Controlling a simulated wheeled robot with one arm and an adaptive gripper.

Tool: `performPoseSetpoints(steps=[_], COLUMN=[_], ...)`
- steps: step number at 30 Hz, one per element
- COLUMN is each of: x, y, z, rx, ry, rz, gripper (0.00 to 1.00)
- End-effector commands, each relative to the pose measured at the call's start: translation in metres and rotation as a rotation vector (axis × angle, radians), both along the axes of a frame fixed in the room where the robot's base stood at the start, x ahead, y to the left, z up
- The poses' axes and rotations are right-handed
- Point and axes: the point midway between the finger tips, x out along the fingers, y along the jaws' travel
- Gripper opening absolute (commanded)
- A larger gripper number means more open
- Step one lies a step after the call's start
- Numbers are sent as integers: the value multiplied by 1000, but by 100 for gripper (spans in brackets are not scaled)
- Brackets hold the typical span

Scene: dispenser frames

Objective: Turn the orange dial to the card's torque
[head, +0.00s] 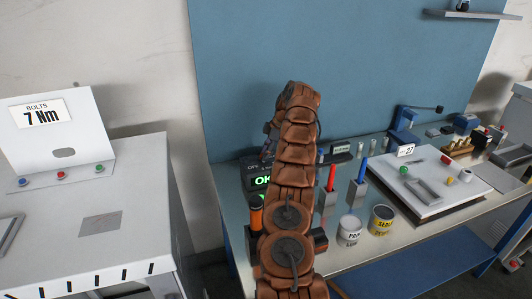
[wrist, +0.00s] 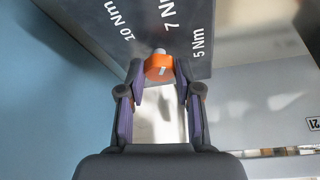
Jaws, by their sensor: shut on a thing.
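The card (head: 41,113) on the white cabinet at the left reads "BOLTS 7 Nm". In the wrist view the orange dial (wrist: 157,68) sits on a dark panel (wrist: 140,30) between the fingertips of my gripper (wrist: 159,76), which is shut on it. A white mark at the dial's top points up, roughly toward 7 Nm. In the head view my arm hides the dial and gripper.
A dark unit with a green "OK" display (head: 263,181) stands beside my arm on the bench. Red (head: 331,178) and blue (head: 362,168) tools stand upright in holders to the right. Two cans, a white board (head: 455,185) with small parts, and a blue vise (head: 402,128) are farther right.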

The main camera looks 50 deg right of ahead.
Motion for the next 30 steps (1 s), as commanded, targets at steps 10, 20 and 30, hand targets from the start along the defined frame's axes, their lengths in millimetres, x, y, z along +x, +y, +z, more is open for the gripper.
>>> performPoseSetpoints(steps=[10, 20, 30], x=[0, 0, 0], y=[0, 0, 2], z=[0, -1, -4], rx=[0, 0, -1], ry=[0, 0, -2], rz=[0, -3, -105], gripper=[59, 59, 59])
